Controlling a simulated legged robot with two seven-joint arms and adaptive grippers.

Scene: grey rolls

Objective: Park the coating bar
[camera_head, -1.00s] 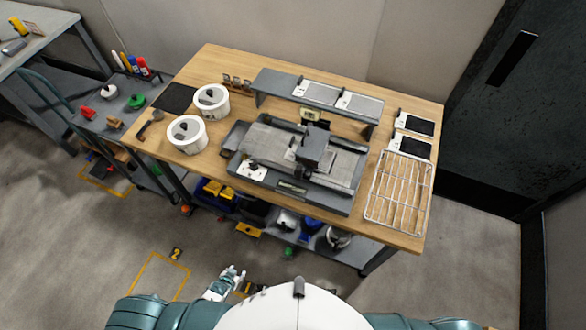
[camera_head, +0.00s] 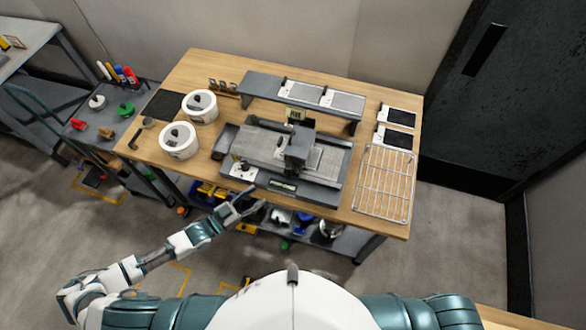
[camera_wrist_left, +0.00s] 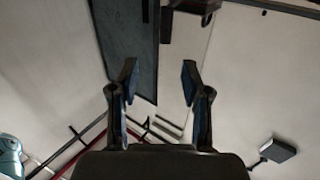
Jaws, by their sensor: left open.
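The coating machine (camera_head: 270,160) sits mid-table in the head view, with a flat grey bed and a dark carriage block (camera_head: 298,150) across it. I cannot tell the coating bar apart for sure at this size. Several small brown and dark pieces (camera_head: 222,86) stand in a row at the back left of the table. My left gripper (camera_head: 246,199) is open and empty, in front of the machine near the table's front edge. Its two spread fingers (camera_wrist_left: 160,80) show in the left wrist view with nothing between them. My right gripper is out of view.
Two white tubs (camera_head: 180,140) and a black mat (camera_head: 163,105) are on the left. A grey raised shelf (camera_head: 258,86) stands behind the machine. A wire rack (camera_head: 384,184) and two black-and-white cards (camera_head: 397,117) lie on the right. Bare wood shows along the front edge.

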